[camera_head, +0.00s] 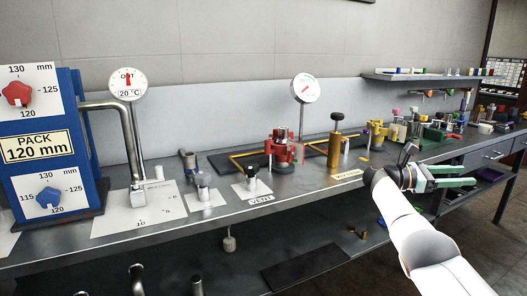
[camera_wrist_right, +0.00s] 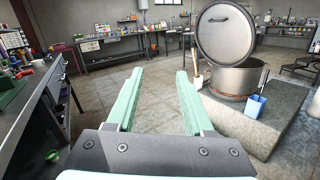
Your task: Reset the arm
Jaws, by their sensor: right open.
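My right arm comes in from the lower right in the head view. Its gripper (camera_head: 460,176) has green fingers pointing right, over the bench's right part. In the right wrist view the same gripper (camera_wrist_right: 158,85) shows two green fingers spread apart with nothing between them. The fingers point out over the open floor. My left gripper does not show in either view.
The steel bench (camera_head: 160,249) carries a blue panel reading PACK 120 mm (camera_head: 41,148), a brass cylinder (camera_head: 335,155) and a red fitting (camera_head: 280,149). In the wrist view a steel tank (camera_wrist_right: 233,80) with a raised lid (camera_wrist_right: 226,32) stands on a concrete plinth. The tiled floor (camera_wrist_right: 110,72) is clear.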

